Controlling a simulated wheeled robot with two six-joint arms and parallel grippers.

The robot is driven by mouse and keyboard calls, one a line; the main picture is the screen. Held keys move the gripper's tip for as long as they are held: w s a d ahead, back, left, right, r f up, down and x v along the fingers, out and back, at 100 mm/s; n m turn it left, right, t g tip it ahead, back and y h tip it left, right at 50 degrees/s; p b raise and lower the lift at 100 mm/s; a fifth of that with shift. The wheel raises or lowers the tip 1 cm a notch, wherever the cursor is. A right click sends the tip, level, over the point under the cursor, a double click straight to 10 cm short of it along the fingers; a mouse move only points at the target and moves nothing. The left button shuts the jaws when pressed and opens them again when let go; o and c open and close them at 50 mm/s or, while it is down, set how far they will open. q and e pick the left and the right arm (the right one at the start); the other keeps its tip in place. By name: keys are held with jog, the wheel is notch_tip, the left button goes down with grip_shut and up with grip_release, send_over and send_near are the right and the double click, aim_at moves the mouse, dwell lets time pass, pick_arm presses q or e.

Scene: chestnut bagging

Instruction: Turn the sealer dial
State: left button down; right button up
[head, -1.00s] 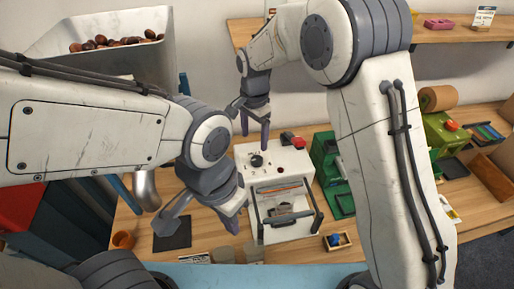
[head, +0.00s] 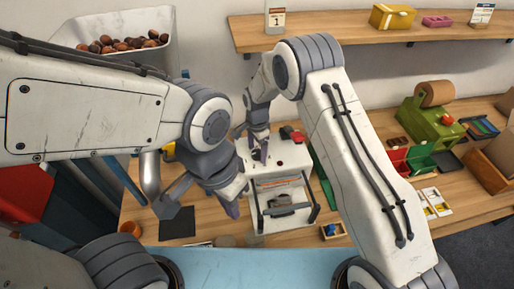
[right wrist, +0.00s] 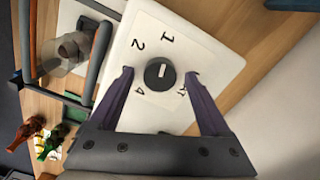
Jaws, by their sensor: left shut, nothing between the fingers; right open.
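The white sealer (head: 291,157) stands on the wooden bench. Its black dial (right wrist: 160,73) shows in the right wrist view, on a white face with 1, 2, 4 and a partly hidden number. The dial's white mark lies roughly in line with the 1. My right gripper (right wrist: 160,77) is open, with one finger on each side of the dial and gaps showing between. In the head view this gripper (head: 260,155) hides the dial. My left gripper (head: 231,208) is shut and empty, in front of the sealer and to its left.
A framed front part (head: 284,205) of the sealer faces me. A dark mat (head: 177,223) and an orange cup (head: 130,228) lie left. A small box (head: 335,231), red and green bins (head: 420,158) and a green machine (head: 430,123) are right. A chestnut hopper (head: 120,32) stands back left.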

jog(key=shift+c, duration=0.3)
grip_shut()
jog(key=shift+f, duration=0.1)
